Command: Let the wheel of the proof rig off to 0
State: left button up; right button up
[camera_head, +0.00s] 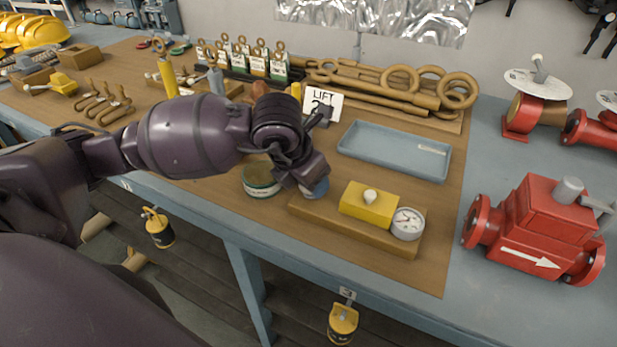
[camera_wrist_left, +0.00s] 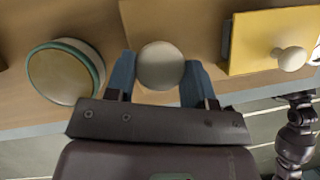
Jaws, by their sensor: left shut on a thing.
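The proof rig is a wooden base (camera_head: 345,228) with a yellow block (camera_head: 367,206) and a round white-faced dial (camera_head: 408,223) at its right end. My left gripper (camera_head: 314,188) is at the rig's left end, pointing down. In the left wrist view its blue fingers (camera_wrist_left: 160,82) are shut on the sides of a round, pale wheel (camera_wrist_left: 160,63). The yellow block (camera_wrist_left: 265,42) is right of the wheel there. The dial's needle is too small to read.
A green-banded round tin (camera_head: 262,183) stands close left of my left gripper. A blue tray (camera_head: 395,150) lies behind the rig, with a LIFT card (camera_head: 322,103) beside it. A red valve body (camera_head: 530,235) stands to the right. The bench front edge is close.

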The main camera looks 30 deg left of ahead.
jog(key=shift+w+r, duration=0.1)
pick_arm(q)
jog(key=o, duration=0.9)
pick_arm(e)
jog(key=shift+w+a+r, duration=0.15)
jog(key=shift+w+r, duration=0.2)
jog(key=shift+w, duration=0.1)
pick_arm(q)
jog(key=shift+s+r, duration=0.15)
jog(key=shift+r, duration=0.35)
jog(key=p+v, duration=0.1)
jog(key=v, duration=0.8)
jog(key=shift+s+a+r, duration=0.1)
jog(key=shift+s+r, duration=0.05)
jog(key=shift+r, duration=0.2)
pick_arm(e)
jog(key=shift+w+r, duration=0.15)
jog(key=shift+r, duration=0.4)
